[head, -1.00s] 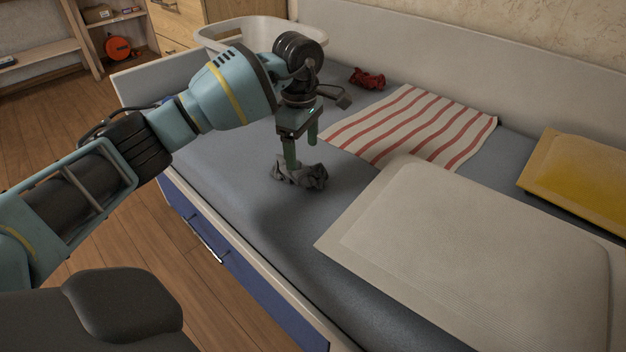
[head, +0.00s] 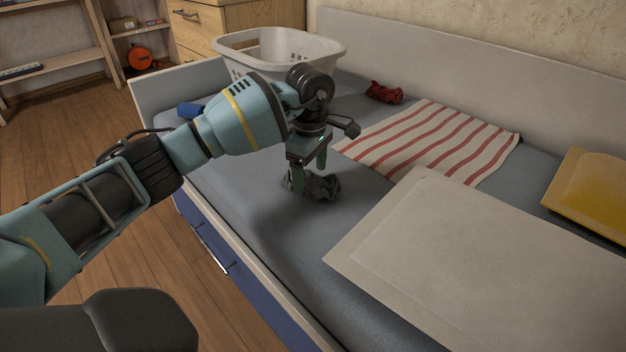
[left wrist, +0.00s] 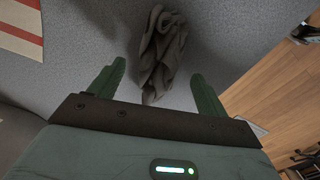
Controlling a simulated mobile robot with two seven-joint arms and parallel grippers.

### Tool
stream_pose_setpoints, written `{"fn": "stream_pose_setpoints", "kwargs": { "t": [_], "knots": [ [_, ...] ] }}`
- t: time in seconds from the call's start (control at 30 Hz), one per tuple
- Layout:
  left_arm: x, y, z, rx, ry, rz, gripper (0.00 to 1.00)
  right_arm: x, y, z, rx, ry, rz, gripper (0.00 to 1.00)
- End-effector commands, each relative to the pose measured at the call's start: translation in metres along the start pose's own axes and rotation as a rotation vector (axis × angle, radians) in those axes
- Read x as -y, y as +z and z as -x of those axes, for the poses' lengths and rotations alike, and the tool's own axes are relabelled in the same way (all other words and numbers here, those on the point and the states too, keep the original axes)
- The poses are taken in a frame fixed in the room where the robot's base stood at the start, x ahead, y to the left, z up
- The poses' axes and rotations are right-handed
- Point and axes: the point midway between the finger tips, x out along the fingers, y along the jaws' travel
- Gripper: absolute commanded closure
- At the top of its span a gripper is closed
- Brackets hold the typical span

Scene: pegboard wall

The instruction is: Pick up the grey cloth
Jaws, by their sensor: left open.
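The grey cloth (head: 322,186) lies crumpled on the blue-grey bed surface (head: 262,205) in the head view. My left gripper (head: 309,176) points down over it, with its fingers open; one finger overlaps the cloth's left end in the picture. In the left wrist view the cloth (left wrist: 163,55) lies ahead of and partly between the two spread green fingers of the gripper (left wrist: 160,82), with free space on both sides. I cannot tell whether a finger touches it. My right gripper is not in view.
A white laundry basket (head: 325,45) stands at the back. A red cloth (head: 384,93), a striped cloth (head: 430,139) and a blue item (head: 190,110) lie on the bed. A large beige cushion (head: 480,260) and a yellow one (head: 592,192) lie to the right.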

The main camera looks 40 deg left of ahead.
Motion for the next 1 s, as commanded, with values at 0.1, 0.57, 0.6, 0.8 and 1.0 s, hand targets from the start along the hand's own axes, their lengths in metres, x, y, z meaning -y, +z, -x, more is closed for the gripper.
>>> {"fn": "stream_pose_setpoints", "kwargs": {
  "t": [0.1,0.57,0.6,0.8,1.0],
  "knots": [
    [0.0,-0.002,-0.022,-0.002,-0.005,-0.001,0.23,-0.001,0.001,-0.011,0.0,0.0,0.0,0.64],
    [0.0,-0.002,-0.027,0.0,0.0,0.0,0.42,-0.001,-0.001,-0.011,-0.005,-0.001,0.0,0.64],
    [0.0,-0.002,-0.027,0.0,0.0,0.0,0.47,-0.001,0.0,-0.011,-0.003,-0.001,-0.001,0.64],
    [0.0,-0.002,-0.027,0.0,-0.001,0.0,0.71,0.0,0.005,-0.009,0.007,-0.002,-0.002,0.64],
    [0.0,-0.002,-0.027,0.0,-0.001,0.0,0.72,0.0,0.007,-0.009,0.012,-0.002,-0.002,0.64]
  ]
}}
